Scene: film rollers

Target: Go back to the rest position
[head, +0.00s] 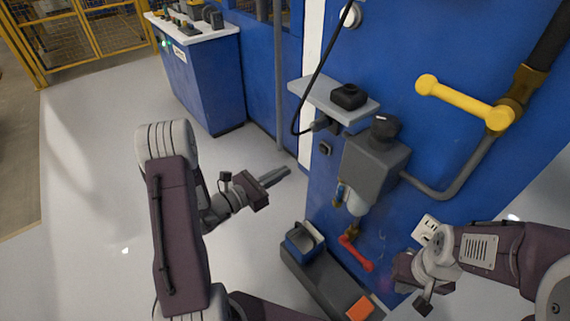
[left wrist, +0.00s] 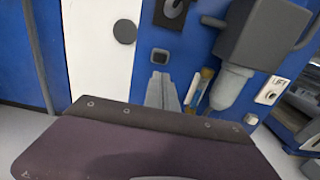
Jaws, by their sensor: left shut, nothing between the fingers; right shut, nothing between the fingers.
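My left gripper (head: 275,177) is in the head view left of centre, in front of the blue machine panel (head: 322,185). Its fingers are together and empty, pointing right toward the panel and apart from it. In the left wrist view the shut fingers (left wrist: 162,92) show beyond the dark gripper body. My right gripper (head: 408,283) is at the lower right of the head view, low in front of the panel. Its fingers are hard to make out, and nothing shows held in it.
A yellow handle (head: 465,103) and a grey filter unit (head: 375,165) stick out from the panel. A small shelf (head: 320,98) holds a black block. A red lever (head: 356,253) sits above a grey ledge (head: 315,280) with a blue bin (head: 300,243). Floor at left is clear.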

